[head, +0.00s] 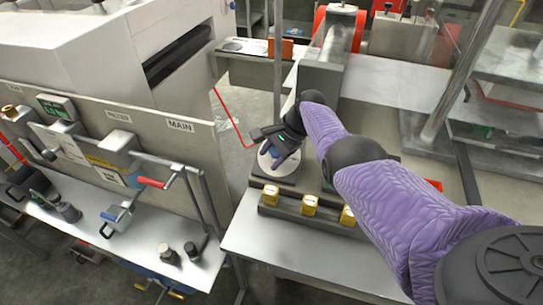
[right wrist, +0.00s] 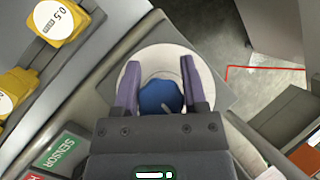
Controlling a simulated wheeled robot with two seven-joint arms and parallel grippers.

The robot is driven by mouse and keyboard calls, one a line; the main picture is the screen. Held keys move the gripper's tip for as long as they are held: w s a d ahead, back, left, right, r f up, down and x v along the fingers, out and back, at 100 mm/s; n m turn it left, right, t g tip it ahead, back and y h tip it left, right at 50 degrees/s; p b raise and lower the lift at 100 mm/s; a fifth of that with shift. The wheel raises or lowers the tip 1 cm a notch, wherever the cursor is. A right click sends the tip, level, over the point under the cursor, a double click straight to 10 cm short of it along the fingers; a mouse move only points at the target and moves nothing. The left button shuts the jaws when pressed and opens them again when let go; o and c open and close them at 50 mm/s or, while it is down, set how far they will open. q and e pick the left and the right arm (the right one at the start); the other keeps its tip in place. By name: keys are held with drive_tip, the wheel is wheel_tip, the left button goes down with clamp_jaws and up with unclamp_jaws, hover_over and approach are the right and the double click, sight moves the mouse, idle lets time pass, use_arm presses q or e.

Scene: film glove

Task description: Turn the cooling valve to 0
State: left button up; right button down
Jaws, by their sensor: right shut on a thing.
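The cooling valve shows as a blue knob (right wrist: 160,96) on a round white dial (right wrist: 207,73) in the right wrist view. In the head view the white dial (head: 265,163) sits on a grey base near the bench's left edge. My right gripper (head: 276,152) reaches down onto it and hides most of the knob. In the right wrist view its two purple fingers (right wrist: 160,66) stand on either side of the knob, shut on it. A light pointer mark shows on the knob; the dial's numbers cannot be read. My left gripper is not in view.
A rail with several yellow blocks (head: 309,205) stands just in front of the dial. A green SENSOR label (right wrist: 60,150) lies close by. A panel marked MAIN (head: 180,126) with a red-handled lever (head: 151,183) stands left, across a floor gap.

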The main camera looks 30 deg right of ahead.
drive_tip(key=shift+c, duration=0.7)
unclamp_jaws()
drive_tip(key=p+v, duration=0.6)
drive_tip(key=v, duration=0.4)
